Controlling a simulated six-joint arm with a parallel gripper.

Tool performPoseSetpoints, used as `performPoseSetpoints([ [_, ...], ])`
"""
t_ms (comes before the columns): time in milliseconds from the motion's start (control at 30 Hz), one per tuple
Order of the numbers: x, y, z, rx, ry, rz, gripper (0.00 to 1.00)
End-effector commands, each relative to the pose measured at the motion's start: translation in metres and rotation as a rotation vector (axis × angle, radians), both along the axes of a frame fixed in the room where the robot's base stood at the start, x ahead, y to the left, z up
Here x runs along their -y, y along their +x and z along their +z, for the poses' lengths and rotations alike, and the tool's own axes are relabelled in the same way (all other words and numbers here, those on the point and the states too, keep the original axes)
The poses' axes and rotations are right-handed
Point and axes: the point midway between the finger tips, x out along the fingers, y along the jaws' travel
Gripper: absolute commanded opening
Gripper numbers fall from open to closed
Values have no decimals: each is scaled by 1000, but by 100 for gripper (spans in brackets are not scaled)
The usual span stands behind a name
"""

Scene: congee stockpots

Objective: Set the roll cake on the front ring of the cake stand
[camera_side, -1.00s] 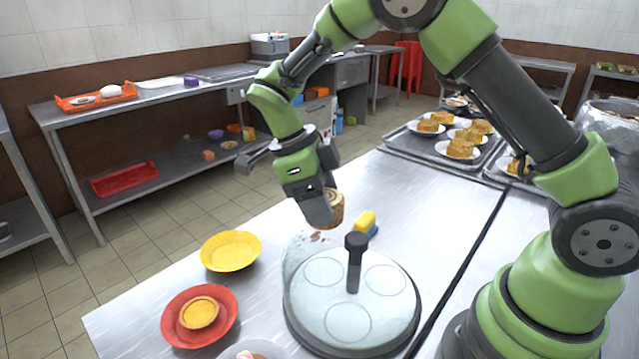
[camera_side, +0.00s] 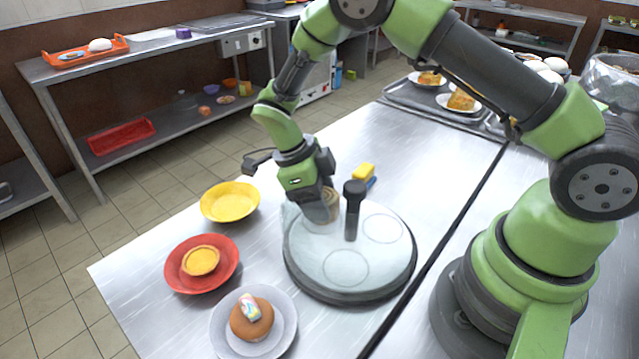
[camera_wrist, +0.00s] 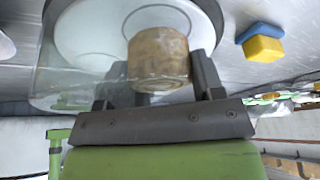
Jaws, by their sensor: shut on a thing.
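The roll cake (camera_side: 331,205), a short tan cylinder with a spiral top, is held upright between the jaws of my gripper (camera_side: 320,206). The wrist view shows the cake (camera_wrist: 158,58) between both fingers of my gripper (camera_wrist: 168,75). The round, pale cake stand (camera_side: 300,245) has a dark post (camera_side: 352,210) in the middle. Its front ring (camera_side: 346,267) and right ring (camera_side: 383,228) are bare. The cake is over the back-left part of the stand, left of the post, where the gripper hides the marking. I cannot tell whether it touches the surface.
A clear panel (camera_wrist: 75,65) rises at the stand's edge. A yellow and blue sponge (camera_side: 364,173) lies behind the stand. A yellow bowl (camera_side: 230,202), a red bowl with a tart (camera_side: 185,283) and a plate with a bun (camera_side: 285,335) stand to the left.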

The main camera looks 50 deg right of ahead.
Motion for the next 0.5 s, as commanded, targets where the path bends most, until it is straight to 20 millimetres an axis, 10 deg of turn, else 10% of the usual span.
performPoseSetpoints([
  [500,0,0,-8,0,0,0,38],
])
